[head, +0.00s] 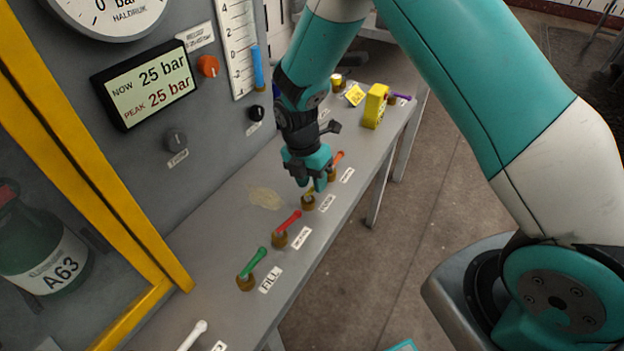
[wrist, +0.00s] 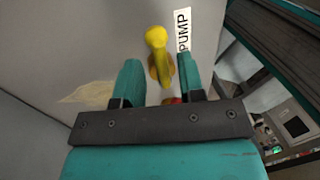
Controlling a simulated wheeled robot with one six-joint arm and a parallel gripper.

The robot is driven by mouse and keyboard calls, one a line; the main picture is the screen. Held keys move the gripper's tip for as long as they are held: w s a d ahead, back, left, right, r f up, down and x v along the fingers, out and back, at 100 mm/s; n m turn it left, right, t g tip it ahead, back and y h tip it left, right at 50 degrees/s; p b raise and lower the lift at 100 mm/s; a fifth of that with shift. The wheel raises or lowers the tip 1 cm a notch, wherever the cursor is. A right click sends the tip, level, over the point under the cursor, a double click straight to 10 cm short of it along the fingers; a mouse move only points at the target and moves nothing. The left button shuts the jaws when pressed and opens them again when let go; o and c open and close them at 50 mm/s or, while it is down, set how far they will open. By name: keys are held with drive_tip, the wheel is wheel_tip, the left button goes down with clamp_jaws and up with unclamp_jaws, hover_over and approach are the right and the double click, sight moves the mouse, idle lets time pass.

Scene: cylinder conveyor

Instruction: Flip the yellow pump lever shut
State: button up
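The yellow pump lever (wrist: 157,52) stands just beyond my fingertips in the wrist view, its round knob toward the top and the PUMP label (wrist: 183,30) to its right. In the head view only its brass base (head: 308,203) and a bit of yellow show; my gripper hides the rest. My gripper (head: 314,182) is low over the bench at this lever. In the wrist view its two teal fingers (wrist: 160,80) are apart, one on each side of the lever's line, with a gap to it. Nothing is held.
Along the bench (head: 225,215) stand a red lever (head: 289,222), a green lever (head: 254,262) and a white lever (head: 193,334) on the near side. An orange lever (head: 337,161) is close behind my gripper.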

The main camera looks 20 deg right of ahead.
wheel_tip(320, 180, up, 17)
drive_tip(key=w+a, duration=0.2)
drive_tip(key=shift+w, duration=0.3)
idle(0.5)
drive_tip(key=s+a+r+m+t+y, duration=0.1)
drive_tip(key=s+r+m+y, duration=0.1)
drive_tip(key=s+r+m, duration=0.3)
drive_tip(key=s+a+r+m+y+p, duration=0.1)
drive_tip(key=s+r+m+y, duration=0.2)
drive_tip(key=s+m, duration=1)
drive_tip(key=s+r, duration=0.2)
drive_tip(key=s, duration=0.5)
drive_tip(key=shift+a+r+t+y, duration=0.3)
drive_tip(key=shift+r+t, duration=0.1)
drive_tip(key=shift+s, duration=0.1)
